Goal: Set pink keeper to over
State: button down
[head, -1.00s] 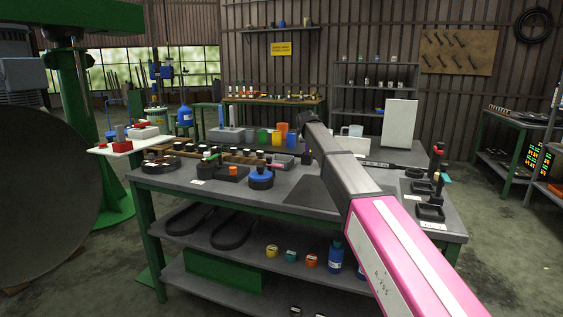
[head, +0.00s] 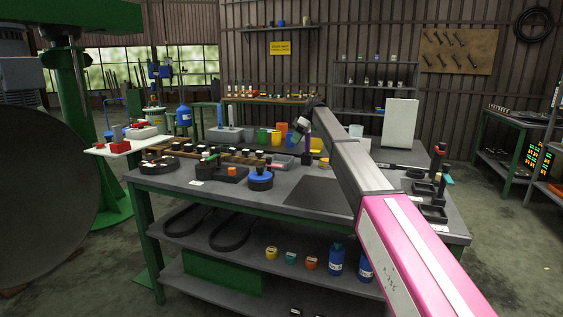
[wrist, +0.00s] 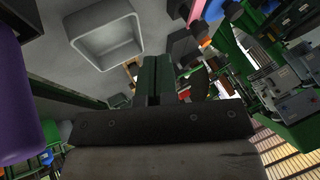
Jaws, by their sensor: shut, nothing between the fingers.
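A small pink piece (head: 277,166), which I take to be the pink keeper, shows on the bench beside the row of dark blocks. It is too small to tell how it is set. A pink patch also shows at the top of the wrist view (wrist: 197,11), partly cut off by the frame. My gripper (wrist: 163,66) has its dark green fingers together with nothing between them. In the head view my gripper's end (head: 299,128) hangs above the back of the bench, apart from the pink piece.
A dark mat (head: 318,195) lies bare at front.

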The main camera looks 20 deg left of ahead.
aim_at(274, 165)
jog(key=shift+r, duration=0.15)
jog(key=shift+s, duration=0.1)
jog(key=x, duration=1)
jog(key=shift+s, duration=0.15)
jog(key=s, duration=0.2)
jog(key=shift+s, duration=0.4)
jog(key=shift+s+a, duration=0.15)
jog(key=shift+s, duration=0.35)
jog(key=shift+s+m+y, duration=0.2)
jog(key=shift+m+y, duration=0.2)
jog(key=shift+m, duration=0.3)
